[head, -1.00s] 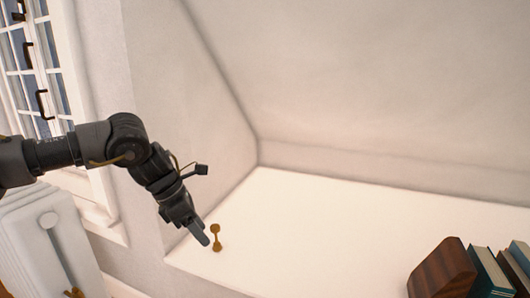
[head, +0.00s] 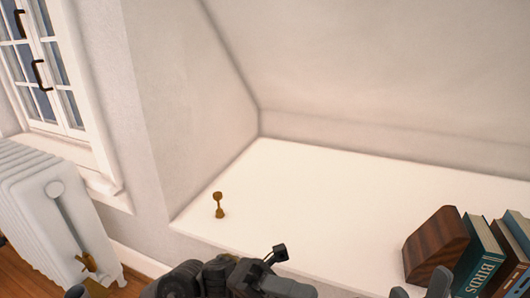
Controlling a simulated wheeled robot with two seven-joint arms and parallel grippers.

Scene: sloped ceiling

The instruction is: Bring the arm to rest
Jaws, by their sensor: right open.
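Part of my left arm (head: 230,278) lies low along the bottom edge in the head view, left of centre, with a small black part sticking up from it. The fingers of my left gripper are not visible. My right gripper (head: 419,287) shows only as two grey fingertips at the bottom edge, right of centre. They are apart, with nothing seen between them. The rest of it is cut off by the frame.
A small brass candlestick-like object (head: 219,206) stands upright on the white ledge (head: 300,205), clear of both arms. A wooden bookend (head: 434,245) and books (head: 482,255) stand at the right. A white radiator (head: 50,200) is below the window at left.

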